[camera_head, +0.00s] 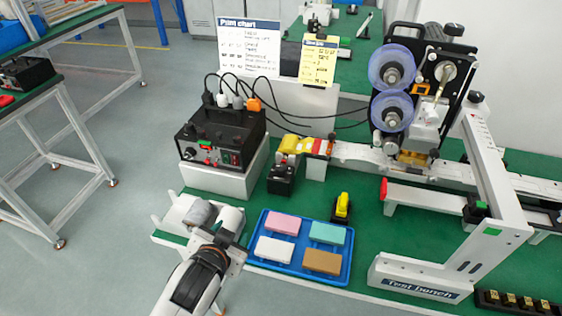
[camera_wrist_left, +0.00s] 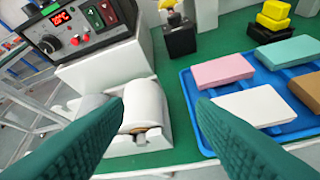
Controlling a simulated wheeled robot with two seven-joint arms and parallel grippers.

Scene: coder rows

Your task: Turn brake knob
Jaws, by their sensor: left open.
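My left gripper (camera_head: 228,242) is low at the left front of the green bench in the head view. The coder machine (camera_head: 428,95) at the back right carries two blue-rimmed reels (camera_head: 391,68) with metal hubs. I cannot tell which part is the brake knob. My right gripper is out of view.
White rolls (camera_head: 200,213) lie beside my left gripper. A blue tray (camera_head: 298,276) holds pink, teal, white and brown blocks. A yellow-and-black piece (camera_head: 342,206) stands behind the tray. A white frame (camera_head: 490,185) and conveyor fill the right. Black cables arc above the box.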

